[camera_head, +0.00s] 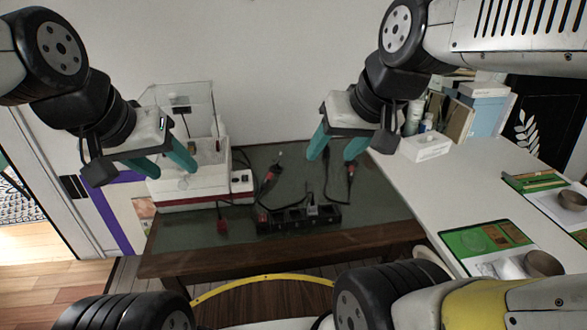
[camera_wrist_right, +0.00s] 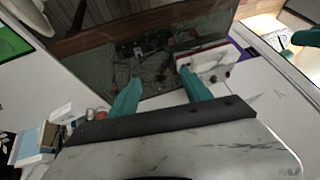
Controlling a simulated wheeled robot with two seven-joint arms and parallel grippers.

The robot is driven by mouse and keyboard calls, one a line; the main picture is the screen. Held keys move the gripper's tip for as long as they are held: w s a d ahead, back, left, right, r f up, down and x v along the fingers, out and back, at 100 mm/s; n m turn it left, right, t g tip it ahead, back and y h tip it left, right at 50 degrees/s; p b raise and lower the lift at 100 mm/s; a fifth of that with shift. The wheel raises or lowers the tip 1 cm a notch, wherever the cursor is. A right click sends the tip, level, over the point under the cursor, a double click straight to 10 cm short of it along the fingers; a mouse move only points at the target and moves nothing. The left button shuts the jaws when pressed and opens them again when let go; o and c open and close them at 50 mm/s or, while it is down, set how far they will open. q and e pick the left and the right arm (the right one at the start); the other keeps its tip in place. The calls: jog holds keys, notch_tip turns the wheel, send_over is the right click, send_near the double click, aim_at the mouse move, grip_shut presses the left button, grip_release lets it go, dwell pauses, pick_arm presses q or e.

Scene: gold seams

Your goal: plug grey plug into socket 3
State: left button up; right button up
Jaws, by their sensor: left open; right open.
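A black power strip (camera_head: 290,221) lies on the dark green table top, toward its front edge. It also shows, small, in the right wrist view (camera_wrist_right: 138,48). Socket numbers are not readable. My right gripper (camera_head: 336,154) is open and empty, above and behind the strip; its fingers also show in the right wrist view (camera_wrist_right: 158,88). My left gripper (camera_head: 166,168) is open, in front of the white-and-red machine.
Dark cords with red parts (camera_head: 222,226) lie around the strip. A white-and-red machine (camera_head: 196,186) with a clear cover stands at the table's left. A white counter (camera_head: 420,184) with boxes and green mats is on the right. The table's front right is clear.

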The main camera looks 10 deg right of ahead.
jog(key=w+f+g, duration=0.2)
jog(key=w+f, duration=0.1)
jog(key=w, duration=0.5)
jog(key=g+h, duration=0.2)
jog(key=g, duration=0.2)
send_over(314, 204)
notch_tip(314, 204, down, 24)
jog(key=shift+d, duration=0.1)
jog(key=shift+f, duration=0.25)
jog(key=shift+f, duration=1.3)
